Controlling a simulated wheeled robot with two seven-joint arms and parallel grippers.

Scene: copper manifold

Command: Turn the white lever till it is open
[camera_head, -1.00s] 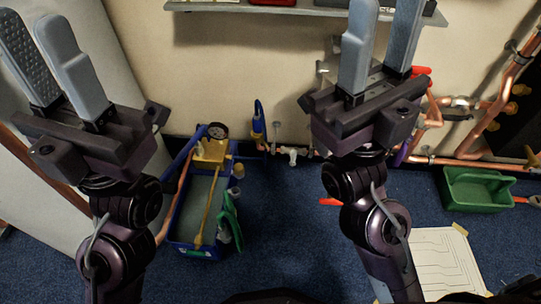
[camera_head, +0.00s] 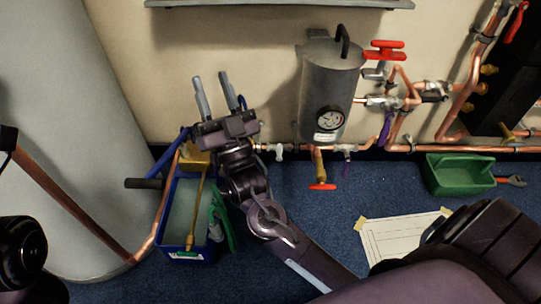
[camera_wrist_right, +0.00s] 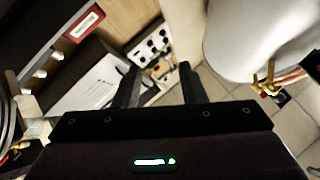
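A small white valve fitting (camera_head: 278,150), which I take to be the white lever, sits on the low copper pipe along the wall in the head view. It is too small to tell which way its handle points. My right gripper (camera_head: 215,90) is up and left of it, with its two fingers apart, empty and pointing up toward the wall. The right wrist view also shows the right gripper (camera_wrist_right: 158,85) with its fingers apart and nothing between them. My left gripper is out of view; only dark arm parts show at the left edge.
A grey cylinder with a gauge (camera_head: 328,95) hangs on the wall, near a red valve handle (camera_head: 385,50). A blue test pump (camera_head: 183,215) stands below my right gripper. A green tray (camera_head: 460,173) and a paper sheet (camera_head: 400,238) lie on the blue carpet.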

